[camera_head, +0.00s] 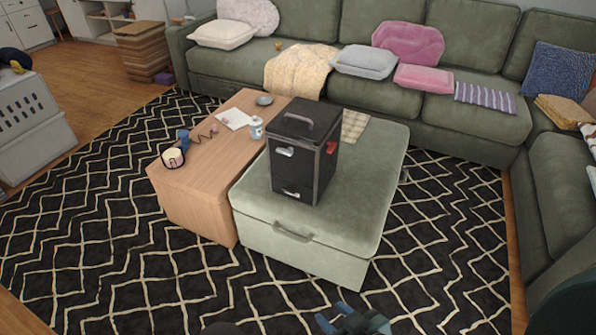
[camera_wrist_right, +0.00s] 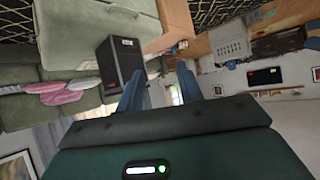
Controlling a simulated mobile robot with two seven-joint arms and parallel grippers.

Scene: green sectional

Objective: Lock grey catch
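A black box (camera_head: 296,165) with a dark carry handle on its lid stands upright on the green ottoman (camera_head: 370,185). A grey catch (camera_head: 284,151) sits high on its front left face. A second silver-grey fitting (camera_head: 291,193) is low on the same face. A red catch (camera_head: 331,147) is on the right face. Whether the catches are locked is too small to tell. My right gripper (camera_head: 352,322) is at the bottom edge, well short of the box. In the wrist view its blue fingers (camera_wrist_right: 161,88) are apart and empty; the box (camera_wrist_right: 122,62) appears beyond them. My left gripper is out of view.
A wooden table (camera_head: 205,165) adjoins the ottoman's left side, carrying a candle (camera_head: 173,157), a mug (camera_head: 256,127) and papers. The green sectional (camera_head: 400,100) lines the back and right. Patterned rug (camera_head: 110,250) lies open at front left.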

